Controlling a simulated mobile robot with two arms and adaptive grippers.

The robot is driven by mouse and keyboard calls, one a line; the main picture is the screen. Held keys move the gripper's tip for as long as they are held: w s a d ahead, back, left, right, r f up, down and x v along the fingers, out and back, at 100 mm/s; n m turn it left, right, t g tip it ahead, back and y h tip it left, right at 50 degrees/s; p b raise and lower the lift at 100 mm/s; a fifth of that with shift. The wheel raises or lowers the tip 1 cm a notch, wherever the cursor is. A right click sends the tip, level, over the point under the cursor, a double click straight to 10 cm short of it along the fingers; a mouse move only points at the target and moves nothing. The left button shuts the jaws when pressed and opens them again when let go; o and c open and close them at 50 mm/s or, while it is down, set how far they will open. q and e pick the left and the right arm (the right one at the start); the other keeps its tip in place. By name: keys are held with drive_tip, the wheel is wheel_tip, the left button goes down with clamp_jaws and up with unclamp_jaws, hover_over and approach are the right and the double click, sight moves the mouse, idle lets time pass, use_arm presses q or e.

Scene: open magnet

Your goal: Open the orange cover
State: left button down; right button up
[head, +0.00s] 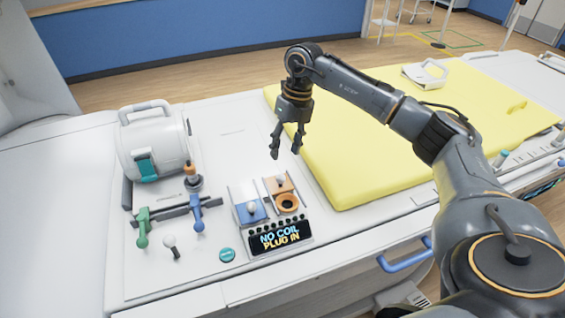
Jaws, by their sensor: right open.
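The orange cover (280,184) is a small panel with a knob on it, on the white console top beside a blue cover (250,211). An orange-ringed dark round socket (287,202) shows just in front of the orange cover's knob. My right gripper (286,153) points down with its fingers apart and empty. In the picture it is above the orange cover, apart from it; its exact height cannot be told. My left gripper is not in view.
A display (279,238) reads "NO COIL PLUG IN". Green (143,226) and blue (198,214) levers, a white knob (170,243) and a white handled cylinder (154,143) stand left. A yellow mat (340,150) lies right, under my right arm.

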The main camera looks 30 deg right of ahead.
drive_tip(key=r, duration=0.3)
drive_tip(key=shift+d+r, duration=0.4)
